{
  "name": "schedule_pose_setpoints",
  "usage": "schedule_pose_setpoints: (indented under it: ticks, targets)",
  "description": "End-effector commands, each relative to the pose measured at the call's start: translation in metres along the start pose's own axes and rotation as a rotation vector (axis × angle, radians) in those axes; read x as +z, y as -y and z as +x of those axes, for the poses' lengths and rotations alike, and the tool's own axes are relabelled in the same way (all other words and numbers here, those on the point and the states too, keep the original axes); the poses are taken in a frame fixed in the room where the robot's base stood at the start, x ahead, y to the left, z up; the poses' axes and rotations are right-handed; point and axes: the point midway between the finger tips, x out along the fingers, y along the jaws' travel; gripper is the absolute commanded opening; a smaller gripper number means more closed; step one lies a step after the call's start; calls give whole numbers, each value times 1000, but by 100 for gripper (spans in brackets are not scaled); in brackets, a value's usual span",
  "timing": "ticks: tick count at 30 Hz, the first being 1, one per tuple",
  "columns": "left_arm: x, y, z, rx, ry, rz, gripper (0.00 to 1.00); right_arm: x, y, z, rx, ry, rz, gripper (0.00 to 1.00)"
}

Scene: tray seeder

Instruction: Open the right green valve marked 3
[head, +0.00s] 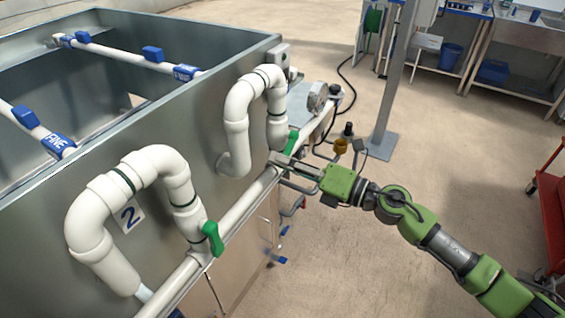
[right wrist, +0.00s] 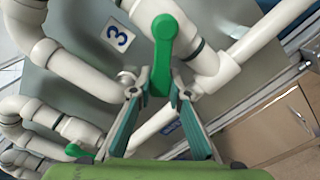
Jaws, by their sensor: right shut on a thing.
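The green valve handle marked 3 (right wrist: 163,45) is in the upper middle of the right wrist view, on a white pipe beside a plate with a 3 (right wrist: 117,35). In the head view part of this handle (head: 293,140) shows just beyond my right gripper. My right gripper (head: 277,158) reaches in from the right, at the tank's side. In the right wrist view its fingertips (right wrist: 159,88) are on both sides of the handle's lower end, shut on it. My left gripper is not in view.
A second green valve handle (head: 212,238) is on the nearer pipe by a plate with a 2 (head: 129,215). White bent pipes (head: 150,165) stand out from the metal tank wall (head: 200,130). A grey post (head: 393,75) stands behind; open floor lies right of the tank.

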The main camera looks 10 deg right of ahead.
Motion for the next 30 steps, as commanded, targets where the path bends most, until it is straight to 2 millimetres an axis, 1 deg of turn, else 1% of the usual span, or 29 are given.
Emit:
schedule_pose_setpoints:
  ticks: [8, 9, 10, 11, 20, 23, 26, 30]
  targets:
    - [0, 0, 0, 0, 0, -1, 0, 0, 1, 0, -1, -1, 0, 0]
    - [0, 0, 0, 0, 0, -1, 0, 0, 1, 0, -1, -1, 0, 24]
    - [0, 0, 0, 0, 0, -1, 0, 0, 1, 0, -1, -1, 0, 32]
    - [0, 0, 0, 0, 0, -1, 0, 0, 1, 0, -1, -1, 0, 34]
    - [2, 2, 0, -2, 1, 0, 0, 0, 0, 0, -1, -1, 1, 34]
    - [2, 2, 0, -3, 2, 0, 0, 0, 1, -5, -2, 0, 2, 34]
    - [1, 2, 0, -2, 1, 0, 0, -1, 2, -17, -4, -1, 2, 34]
    - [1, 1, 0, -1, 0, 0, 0, -1, 2, -45, -5, -2, 3, 34]
